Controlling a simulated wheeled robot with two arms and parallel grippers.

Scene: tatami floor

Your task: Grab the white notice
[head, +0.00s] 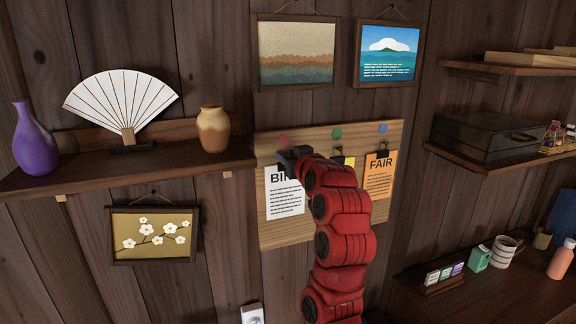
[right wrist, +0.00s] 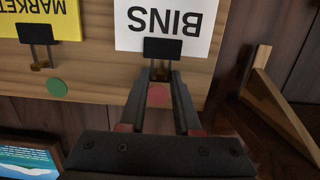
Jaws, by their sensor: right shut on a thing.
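The white notice (head: 286,195), headed BINS, hangs at the left of the wooden board (head: 285,235). It also shows upside down in the right wrist view (right wrist: 135,32), under a black clip (right wrist: 163,47). My right gripper (head: 289,158) is at the top of the notice and hides its clip in the head view. In the right wrist view its fingers (right wrist: 161,76) are shut on the clip's handle, just beside a pink disc (right wrist: 158,95). The notice still lies against the board. My left gripper is not in view.
An orange FAIR notice (head: 379,178) and a mostly hidden yellow notice (head: 348,161) hang to the right. A shelf (head: 190,158) at left holds a purple vase (head: 35,145), a fan (head: 122,105) and a tan vase (head: 213,130). More shelves (head: 505,160) are at right.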

